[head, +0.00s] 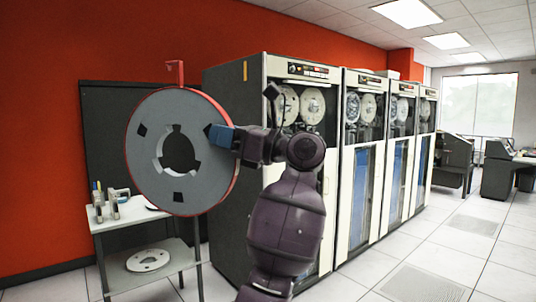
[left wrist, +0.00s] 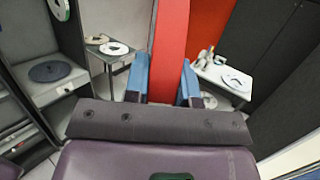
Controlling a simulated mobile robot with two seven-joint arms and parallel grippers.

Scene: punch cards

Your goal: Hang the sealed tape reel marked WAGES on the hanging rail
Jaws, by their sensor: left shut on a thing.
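A large grey tape reel (head: 150,185) with a red sealing band around its rim and a red hook (head: 175,72) on top is held upright in the head view. My left gripper (head: 222,136) is shut on the band at the reel's right side. In the left wrist view the red band (left wrist: 170,45) runs between the two blue fingers of my left gripper (left wrist: 163,82). No WAGES lettering can be read on the side I see. I cannot make out the hanging rail in either view. My right gripper is in neither view.
A pale side table (head: 130,222) with small items stands behind the reel at left, with a white reel (head: 148,260) on its lower shelf. A dark panel (head: 105,150) is behind the reel. Tall tape cabinets (head: 230,160) stand at right. Floor tiles (head: 440,250) are clear at right.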

